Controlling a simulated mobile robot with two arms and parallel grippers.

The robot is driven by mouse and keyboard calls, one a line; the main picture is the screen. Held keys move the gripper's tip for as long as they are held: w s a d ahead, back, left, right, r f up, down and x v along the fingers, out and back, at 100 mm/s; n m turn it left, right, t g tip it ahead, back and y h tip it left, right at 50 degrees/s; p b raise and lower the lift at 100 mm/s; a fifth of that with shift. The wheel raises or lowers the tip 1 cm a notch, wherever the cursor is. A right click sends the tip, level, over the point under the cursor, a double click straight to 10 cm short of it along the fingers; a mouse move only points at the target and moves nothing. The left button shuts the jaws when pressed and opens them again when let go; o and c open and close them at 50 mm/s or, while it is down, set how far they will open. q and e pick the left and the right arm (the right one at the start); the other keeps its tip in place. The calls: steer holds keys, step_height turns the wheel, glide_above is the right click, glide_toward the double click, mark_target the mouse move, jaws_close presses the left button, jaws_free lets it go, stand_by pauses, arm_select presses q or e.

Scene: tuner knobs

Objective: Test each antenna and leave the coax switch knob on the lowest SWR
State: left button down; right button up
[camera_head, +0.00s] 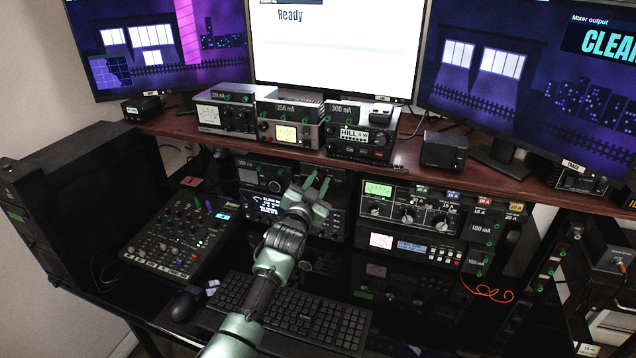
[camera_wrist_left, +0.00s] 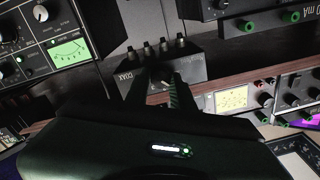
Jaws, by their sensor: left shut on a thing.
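My left gripper (camera_head: 314,184) is in front of the stacked radio units below the shelf, left of the tuner. In the left wrist view the coax switch (camera_wrist_left: 190,68) is a small dark box with several connectors along one edge. The fingers (camera_wrist_left: 160,92) reach its front and are shut around its knob, which they mostly hide, so its pointer position cannot be read. The tuner (camera_head: 420,215) has a lit green meter (camera_head: 378,188) and large knobs; the meter also shows in the left wrist view (camera_wrist_left: 68,52). The needle is too small to read. My right gripper is not in view.
A wooden shelf (camera_head: 200,127) with several meter boxes and radios overhangs the stack. A keyboard (camera_head: 290,310) lies below my arm, with a mixer (camera_head: 180,235) to its left. An orange cable (camera_head: 487,292) hangs right of the tuner.

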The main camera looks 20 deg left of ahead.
arm_select(q)
steer(key=shift+f, duration=0.1)
stand_by(0.3)
steer(key=c, duration=1.2)
jaws_free()
steer(key=s+b, duration=0.1)
steer(key=s, duration=0.7)
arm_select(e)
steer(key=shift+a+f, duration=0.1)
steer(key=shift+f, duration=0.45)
arm_select(q)
steer(key=shift+w, duration=0.1)
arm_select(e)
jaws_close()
